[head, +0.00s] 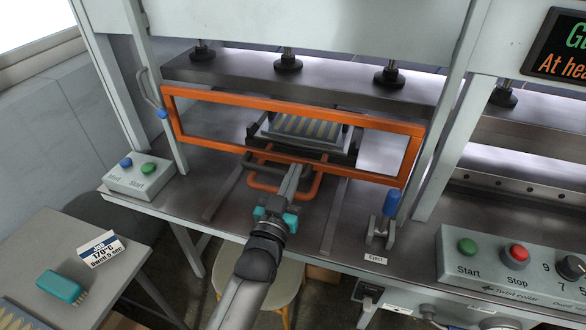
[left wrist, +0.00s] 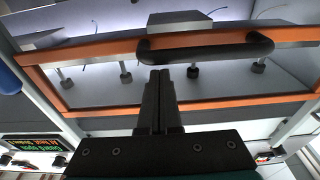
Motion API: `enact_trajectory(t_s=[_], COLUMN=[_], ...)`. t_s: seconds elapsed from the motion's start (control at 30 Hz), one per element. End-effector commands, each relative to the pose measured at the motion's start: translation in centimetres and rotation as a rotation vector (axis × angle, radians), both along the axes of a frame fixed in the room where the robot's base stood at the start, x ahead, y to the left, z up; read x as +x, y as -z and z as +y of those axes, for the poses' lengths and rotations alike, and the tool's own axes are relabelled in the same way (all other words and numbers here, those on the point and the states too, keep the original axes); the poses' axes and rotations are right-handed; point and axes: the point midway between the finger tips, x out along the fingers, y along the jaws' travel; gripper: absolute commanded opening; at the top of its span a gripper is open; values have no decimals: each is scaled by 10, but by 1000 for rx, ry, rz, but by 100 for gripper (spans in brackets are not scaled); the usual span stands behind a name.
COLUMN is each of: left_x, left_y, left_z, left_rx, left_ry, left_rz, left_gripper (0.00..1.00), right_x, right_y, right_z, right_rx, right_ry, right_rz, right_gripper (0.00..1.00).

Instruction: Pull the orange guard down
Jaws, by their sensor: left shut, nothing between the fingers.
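The orange guard (head: 290,104) is a rectangular frame with a clear pane, across the front of the press opening. In the left wrist view the guard (left wrist: 90,50) fills the upper part, with a dark bar handle (left wrist: 205,46) on it. The handle also shows in the head view (head: 262,170), partly hidden by my gripper. My left gripper (head: 297,168) is shut and empty, pointing at the guard's lower edge. In the left wrist view its fingertips (left wrist: 160,72) lie close to the handle's end; I cannot tell whether they touch. My right gripper is not in view.
A two-button box (head: 140,176) is at left, a blue-handled lever (head: 390,205) at right, and a control panel (head: 515,262) further right. A side table (head: 70,248) stands at lower left.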

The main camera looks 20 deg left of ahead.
Motion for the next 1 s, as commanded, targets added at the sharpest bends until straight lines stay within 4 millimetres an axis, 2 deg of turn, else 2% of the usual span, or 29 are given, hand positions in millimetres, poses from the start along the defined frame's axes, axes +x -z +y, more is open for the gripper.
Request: enact_trajectory(t_s=[0.47,0.57,0.8,1.0], left_x=[-1,-1,-1,-1], left_y=[5,13,47,55], left_z=[0,0,0,0], left_rx=[0,0,0,0], left_ry=[0,0,1,1], left_rz=[-1,0,5,4], left_gripper=[0,0,0,0], right_x=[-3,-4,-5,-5], right_y=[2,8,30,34], right_z=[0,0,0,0], right_rx=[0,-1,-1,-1], right_ry=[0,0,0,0], right_rz=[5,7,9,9], right_gripper=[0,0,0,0])
